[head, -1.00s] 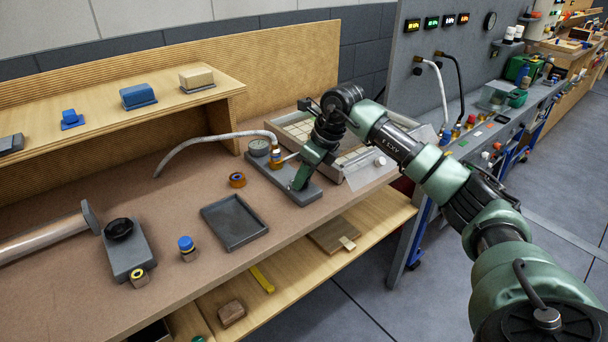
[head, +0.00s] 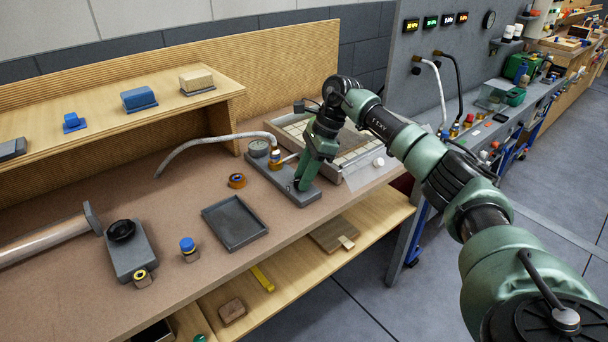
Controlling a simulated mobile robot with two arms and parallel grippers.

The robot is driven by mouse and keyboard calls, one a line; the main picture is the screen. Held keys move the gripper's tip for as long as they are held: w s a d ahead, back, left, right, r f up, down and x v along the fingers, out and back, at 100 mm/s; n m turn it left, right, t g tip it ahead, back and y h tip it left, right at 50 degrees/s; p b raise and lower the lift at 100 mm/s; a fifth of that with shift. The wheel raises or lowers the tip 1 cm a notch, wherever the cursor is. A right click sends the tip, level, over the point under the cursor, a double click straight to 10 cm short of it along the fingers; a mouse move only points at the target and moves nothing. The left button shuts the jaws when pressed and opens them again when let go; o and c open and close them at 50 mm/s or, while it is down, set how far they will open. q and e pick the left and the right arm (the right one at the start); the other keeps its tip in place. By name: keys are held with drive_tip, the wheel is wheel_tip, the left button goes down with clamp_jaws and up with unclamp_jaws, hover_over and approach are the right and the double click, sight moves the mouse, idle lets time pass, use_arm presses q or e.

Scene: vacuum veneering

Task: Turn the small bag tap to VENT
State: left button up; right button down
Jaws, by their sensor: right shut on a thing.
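A small grey base plate (head: 275,179) lies on the brown bench, with a round gauge (head: 258,148) at its far left end. A brass fitting with a blue top (head: 276,155) stands beside the gauge, and a white hose runs to it. A short pale bar (head: 290,157) reaches from the fitting towards my right gripper (head: 303,185). My right gripper points down over the near right end of the plate and is shut on the small bag tap, which its fingers hide. The tap's position and any VENT mark cannot be read. My left gripper is not in view.
A gridded tray (head: 352,152) lies just right of the plate, close to my right wrist. A blue-capped fitting (head: 188,246) stands near the front edge.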

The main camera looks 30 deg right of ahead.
drive_tip(key=shift+r+n, duration=0.1)
drive_tip(key=shift+n, duration=0.2)
drive_tip(key=c, duration=1)
unclamp_jaws()
drive_tip(key=shift+c, duration=0.2)
drive_tip(key=w+v, duration=0.1)
drive_tip(key=v, duration=0.6)
drive_tip(key=shift+s+r+b, duration=0.35)
drive_tip(key=shift+s+b, duration=0.05)
drive_tip(key=shift+d, duration=0.15)
